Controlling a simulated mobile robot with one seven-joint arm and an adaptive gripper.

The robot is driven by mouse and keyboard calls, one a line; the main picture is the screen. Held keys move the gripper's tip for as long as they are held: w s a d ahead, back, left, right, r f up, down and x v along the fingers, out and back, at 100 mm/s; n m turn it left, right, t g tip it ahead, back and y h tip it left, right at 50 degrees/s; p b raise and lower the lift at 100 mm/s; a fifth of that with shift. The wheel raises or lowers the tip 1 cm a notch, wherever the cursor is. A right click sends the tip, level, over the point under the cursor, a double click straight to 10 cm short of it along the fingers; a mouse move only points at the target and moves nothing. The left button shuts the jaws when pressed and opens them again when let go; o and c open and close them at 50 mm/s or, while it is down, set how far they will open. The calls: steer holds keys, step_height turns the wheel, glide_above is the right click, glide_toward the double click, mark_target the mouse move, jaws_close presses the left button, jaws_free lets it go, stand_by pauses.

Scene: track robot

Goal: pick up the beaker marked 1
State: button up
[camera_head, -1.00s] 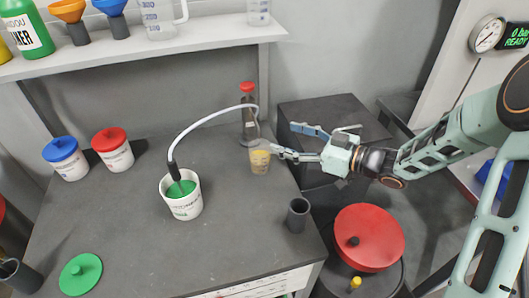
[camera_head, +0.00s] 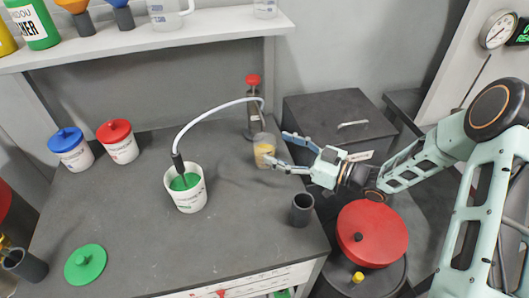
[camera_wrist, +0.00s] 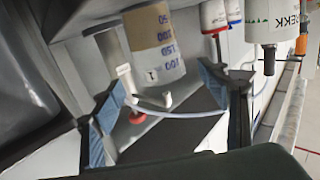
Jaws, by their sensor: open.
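A clear beaker (camera_head: 264,151) with yellowish contents stands on the grey workbench near its right side. In the wrist view the beaker (camera_wrist: 153,42) appears upside down, with blue scale numbers and a small mark that looks like a 1. My gripper (camera_head: 278,147) is open and empty, just right of the beaker. Its lower finger overlaps the beaker's lower right edge in the head view; I cannot tell if they touch. In the wrist view the beaker shows beyond and between the blue finger pads of my gripper (camera_wrist: 163,93).
A white tub (camera_head: 190,200) with green contents holds a curved white hose (camera_head: 205,115). A dark grey cup (camera_head: 301,209) stands near the bench's right edge. A shelf (camera_head: 150,45) runs above. The front middle is clear.

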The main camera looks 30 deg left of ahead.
mark_target(255, 137)
steer(key=a, duration=0.5)
steer(key=shift+w+a+f+p, duration=0.1)
steer(key=shift+w+a+p, duration=0.1)
steer(key=shift+w+p, duration=0.1)
steer(key=c, duration=1.5)
steer(key=shift+r, duration=0.45)
